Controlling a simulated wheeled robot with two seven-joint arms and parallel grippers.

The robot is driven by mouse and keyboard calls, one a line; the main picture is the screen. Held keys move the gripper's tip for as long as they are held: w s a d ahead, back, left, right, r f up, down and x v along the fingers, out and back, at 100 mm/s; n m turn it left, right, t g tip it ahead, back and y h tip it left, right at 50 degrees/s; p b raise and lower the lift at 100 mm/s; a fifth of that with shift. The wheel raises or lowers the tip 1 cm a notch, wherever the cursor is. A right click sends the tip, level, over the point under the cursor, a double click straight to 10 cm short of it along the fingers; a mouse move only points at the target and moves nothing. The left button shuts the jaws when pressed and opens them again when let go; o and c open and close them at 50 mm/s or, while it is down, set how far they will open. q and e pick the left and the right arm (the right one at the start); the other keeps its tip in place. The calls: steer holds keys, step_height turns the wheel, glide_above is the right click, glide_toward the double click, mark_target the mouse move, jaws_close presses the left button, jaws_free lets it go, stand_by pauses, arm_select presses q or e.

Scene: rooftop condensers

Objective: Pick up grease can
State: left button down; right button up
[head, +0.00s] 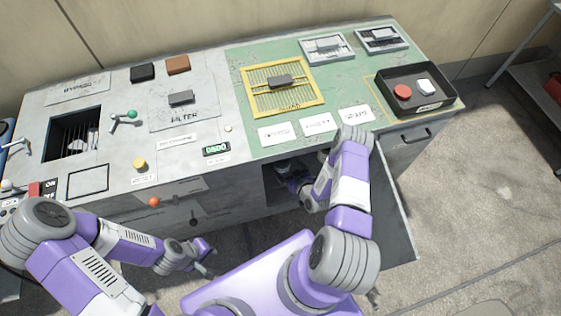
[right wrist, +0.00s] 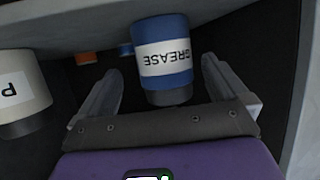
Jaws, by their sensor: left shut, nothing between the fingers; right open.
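The grease can (right wrist: 165,65) is blue with a white label reading GREASE, which appears upside down in the right wrist view. My right gripper (right wrist: 162,95) is open, with one finger on each side of the can; both fingers look apart from it. In the head view my right gripper (head: 288,180) reaches into the open compartment under the counter, where the can is mostly hidden or too small to tell. My left gripper (head: 205,257) is shut and empty, in front of the cabinet, away from the can.
A white container marked P (right wrist: 20,90) stands beside the can, with an orange item (right wrist: 86,57) further back. The open cabinet door (head: 397,205) is right of my right arm. The counter (head: 240,140) above carries panels, switches and a black tray (head: 437,105).

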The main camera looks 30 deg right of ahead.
steer(key=x, duration=0.1)
steer(key=b+x, duration=0.1)
steer(key=x, duration=0.1)
steer(key=b+x, duration=0.1)
steer(key=shift+w+a+f, duration=0.1)
steer(key=shift+w+a, duration=0.2)
steer(key=shift+w, duration=0.35)
steer(key=shift+c, duration=0.3)
steer(key=c, duration=1.2)
